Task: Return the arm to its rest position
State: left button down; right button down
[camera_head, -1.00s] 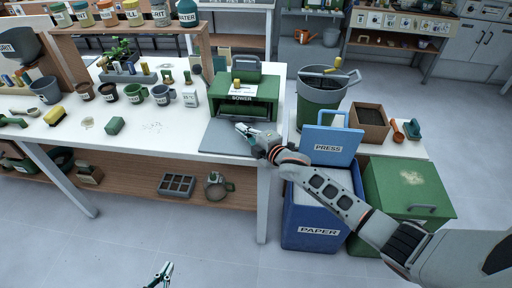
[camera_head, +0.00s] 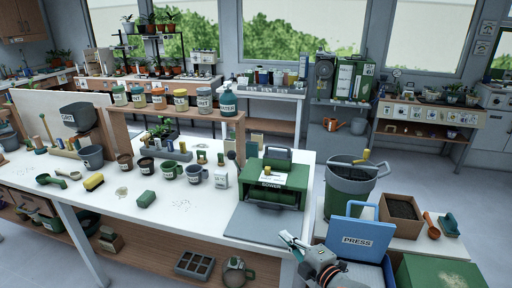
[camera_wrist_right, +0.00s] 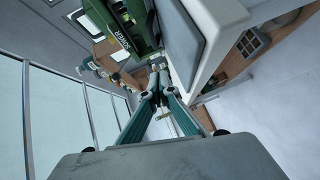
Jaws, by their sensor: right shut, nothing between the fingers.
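My right gripper (camera_head: 291,243) is at the front right corner of the white workbench (camera_head: 180,228), in front of the grey plate (camera_head: 262,224) of the green sower (camera_head: 272,185). It is shut and empty. My right forearm comes up from the bottom edge, with most of the arm out of the picture. In the right wrist view the fingertips (camera_wrist_right: 159,76) meet, with the bench edge and the sower beyond them. My left gripper is not in view.
The blue press bin (camera_head: 358,238), a green box (camera_head: 440,274) and a dark green bucket (camera_head: 348,190) stand close on the right. Floor is clear at far right.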

jog(key=s+d+f+m+g+h, duration=0.1)
jog(key=s+d+f+m, duration=0.1)
jog(key=s+f+m, duration=0.3)
jog(key=s+d+f+m+g+h, duration=0.1)
jog(key=s+f+m, duration=0.5)
jog(key=s, duration=0.7)
jog(key=s+d+f+m+g+h, duration=0.1)
jog(key=s+d+f+m, duration=0.3)
jog(key=s, duration=0.5)
jog(key=shift+s+d+f+m+g+h, duration=0.25)
jog(key=shift+s+f+m+g+h, duration=0.05)
jog(key=shift+f+m+h, duration=0.65)
